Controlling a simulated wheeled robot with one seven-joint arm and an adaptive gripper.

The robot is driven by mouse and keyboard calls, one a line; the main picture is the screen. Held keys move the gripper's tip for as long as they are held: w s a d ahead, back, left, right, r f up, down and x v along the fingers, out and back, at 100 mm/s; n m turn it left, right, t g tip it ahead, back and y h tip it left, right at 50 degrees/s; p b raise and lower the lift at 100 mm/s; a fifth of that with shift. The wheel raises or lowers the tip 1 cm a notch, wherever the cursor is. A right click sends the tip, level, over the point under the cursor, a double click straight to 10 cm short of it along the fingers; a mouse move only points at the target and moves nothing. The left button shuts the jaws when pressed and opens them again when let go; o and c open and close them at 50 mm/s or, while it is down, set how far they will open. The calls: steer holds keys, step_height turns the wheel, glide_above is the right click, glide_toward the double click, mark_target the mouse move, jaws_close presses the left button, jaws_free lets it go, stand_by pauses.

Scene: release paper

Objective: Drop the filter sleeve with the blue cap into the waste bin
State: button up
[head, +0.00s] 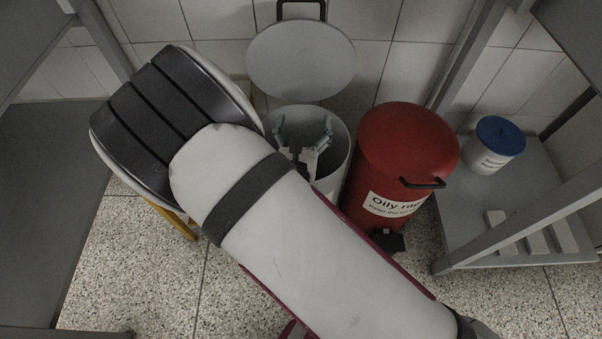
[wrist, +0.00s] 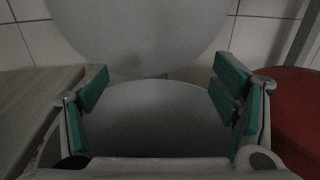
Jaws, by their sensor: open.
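The grey waste bin (head: 344,160) stands against the tiled wall with its round lid (head: 300,62) raised behind it. My gripper (head: 304,139) is over the bin's mouth, its green-padded fingers spread apart. In the wrist view my gripper (wrist: 160,85) is open and empty, with the grey bin interior (wrist: 150,125) between the fingers. No filter sleeve shows between the fingers or in the visible part of the bin; the bin's bottom is dark and partly hidden by my gripper.
A red bin (head: 405,150) labelled "Oily rags" stands shut just right of the grey bin. A yellow-legged stand is partly hidden behind my arm.

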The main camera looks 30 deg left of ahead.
steer(key=v, duration=0.9)
